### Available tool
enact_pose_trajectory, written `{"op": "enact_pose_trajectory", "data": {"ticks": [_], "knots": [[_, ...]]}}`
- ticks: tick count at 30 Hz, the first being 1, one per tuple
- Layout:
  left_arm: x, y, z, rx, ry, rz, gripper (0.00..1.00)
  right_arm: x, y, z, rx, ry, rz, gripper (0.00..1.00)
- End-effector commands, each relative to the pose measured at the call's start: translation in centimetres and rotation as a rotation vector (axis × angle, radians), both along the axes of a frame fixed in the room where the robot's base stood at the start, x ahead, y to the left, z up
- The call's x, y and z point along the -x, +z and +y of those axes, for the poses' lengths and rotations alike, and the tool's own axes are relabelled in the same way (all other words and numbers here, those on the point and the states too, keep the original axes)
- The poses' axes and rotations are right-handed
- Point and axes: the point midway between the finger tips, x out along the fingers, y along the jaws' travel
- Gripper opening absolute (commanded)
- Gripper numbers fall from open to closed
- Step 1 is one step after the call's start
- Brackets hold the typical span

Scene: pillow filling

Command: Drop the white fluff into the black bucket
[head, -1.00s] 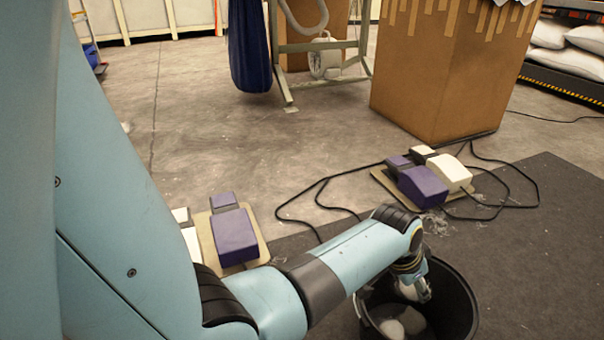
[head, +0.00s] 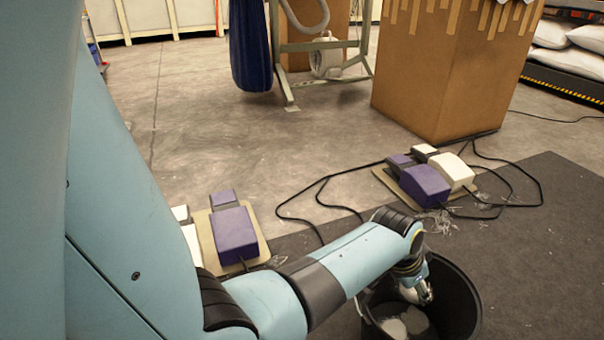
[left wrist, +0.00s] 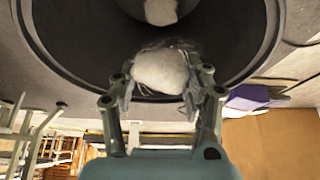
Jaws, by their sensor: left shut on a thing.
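The black bucket (head: 462,305) stands on the dark mat at the lower right of the head view, cut off by the bottom edge. Its curved wall and rim (left wrist: 262,50) fill the top of the left wrist view. My left gripper (head: 420,290) points down at the bucket's mouth. It is shut on a white fluff clump (left wrist: 160,72), which sits between the fingers over the bucket in the left wrist view. More white fluff (left wrist: 160,10) lies inside the bucket, and pale fluff (head: 417,321) shows there in the head view. My right gripper is not in view.
Purple and white foot pedals stand on a board (head: 382,178) behind the bucket, with black cables (head: 320,190) on the floor. Another pedal board (head: 205,240) lies left of my forearm. A large cardboard box (head: 440,70) stands farther back. The mat at right is clear.

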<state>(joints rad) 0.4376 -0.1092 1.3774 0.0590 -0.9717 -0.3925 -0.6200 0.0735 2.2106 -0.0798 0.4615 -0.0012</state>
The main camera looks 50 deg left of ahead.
Motion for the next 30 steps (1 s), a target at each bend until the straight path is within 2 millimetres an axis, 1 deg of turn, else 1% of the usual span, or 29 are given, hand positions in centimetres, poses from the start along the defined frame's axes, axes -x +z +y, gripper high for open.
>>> {"op": "enact_pose_trajectory", "data": {"ticks": [1, 2, 7, 16, 20, 23, 30], "knots": [[0.0, 0.0, 0.0, 0.000, 0.000, 0.000, 0.35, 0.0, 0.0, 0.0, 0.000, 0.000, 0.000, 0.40], [0.0, 0.0, 0.0, 0.000, 0.000, 0.000, 0.52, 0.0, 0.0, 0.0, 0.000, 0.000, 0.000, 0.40], [0.0, 0.0, 0.0, 0.000, 0.000, 0.000, 0.74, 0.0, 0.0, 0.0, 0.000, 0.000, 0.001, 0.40], [0.1, 0.1, 0.0, 0.000, 0.000, 0.000, 0.75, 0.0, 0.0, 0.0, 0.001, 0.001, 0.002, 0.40], [0.4, 1.0, 0.2, 0.000, 0.000, -0.001, 0.75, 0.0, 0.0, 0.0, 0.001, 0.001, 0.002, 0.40], [1.1, 2.5, 0.4, 0.000, 0.000, -0.002, 0.75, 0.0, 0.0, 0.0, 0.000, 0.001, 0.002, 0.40], [3.3, 7.2, 1.2, 0.000, 0.000, -0.002, 0.75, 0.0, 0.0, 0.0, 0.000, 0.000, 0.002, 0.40]]}}
